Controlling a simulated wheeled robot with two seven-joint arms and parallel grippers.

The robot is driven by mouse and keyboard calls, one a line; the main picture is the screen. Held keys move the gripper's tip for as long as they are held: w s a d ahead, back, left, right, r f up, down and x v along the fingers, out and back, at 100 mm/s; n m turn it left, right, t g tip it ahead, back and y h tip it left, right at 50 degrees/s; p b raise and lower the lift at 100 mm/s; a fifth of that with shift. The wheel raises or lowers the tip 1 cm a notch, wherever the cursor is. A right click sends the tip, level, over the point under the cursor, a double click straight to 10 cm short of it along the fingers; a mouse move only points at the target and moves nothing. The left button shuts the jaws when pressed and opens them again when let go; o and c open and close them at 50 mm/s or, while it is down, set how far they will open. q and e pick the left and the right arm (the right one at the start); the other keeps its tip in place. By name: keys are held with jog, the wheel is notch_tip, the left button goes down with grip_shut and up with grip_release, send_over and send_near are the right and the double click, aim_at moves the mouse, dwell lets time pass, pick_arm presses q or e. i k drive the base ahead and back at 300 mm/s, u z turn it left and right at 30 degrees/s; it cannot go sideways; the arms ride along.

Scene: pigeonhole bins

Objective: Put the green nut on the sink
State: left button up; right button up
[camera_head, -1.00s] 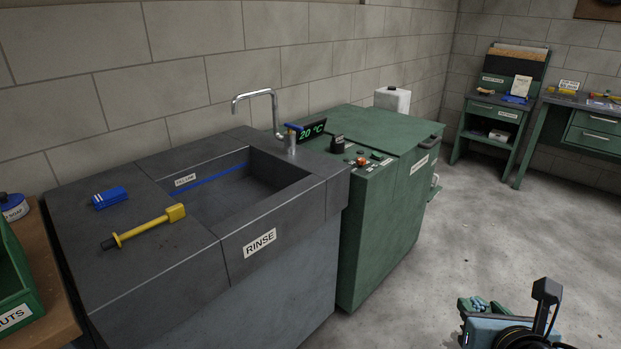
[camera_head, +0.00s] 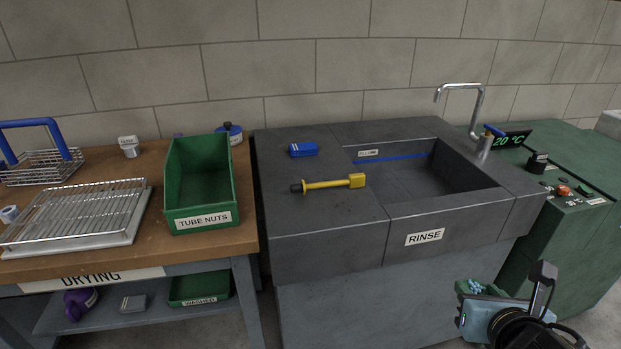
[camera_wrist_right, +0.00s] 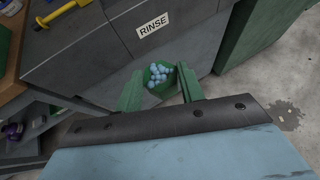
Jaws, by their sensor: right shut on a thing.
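My right gripper (camera_wrist_right: 160,88) is shut on a green six-sided piece that looks like the green nut (camera_wrist_right: 172,70), with several pale blue beads clustered on or in it. In the head view the gripper (camera_head: 474,289) is at the lower right, in front of the sink's front face and below its rim. The dark grey sink (camera_head: 330,222) with the RINSE label stands in the middle, its basin on the right and a flat top on the left. The held piece is apart from the sink top. My left gripper is not in view.
On the sink top lie a yellow-handled tool (camera_head: 330,184) and a blue block (camera_head: 303,149). A chrome tap (camera_head: 480,105) stands behind the basin. Left is the drying table (camera_head: 110,262) with a green TUBE NUTS bin (camera_head: 202,200) and wire rack (camera_head: 80,215). A green machine (camera_head: 575,235) stands right.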

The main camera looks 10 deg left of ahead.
aim_at(307, 172)
jog(key=u, duration=0.7)
jog(key=i, duration=0.35)
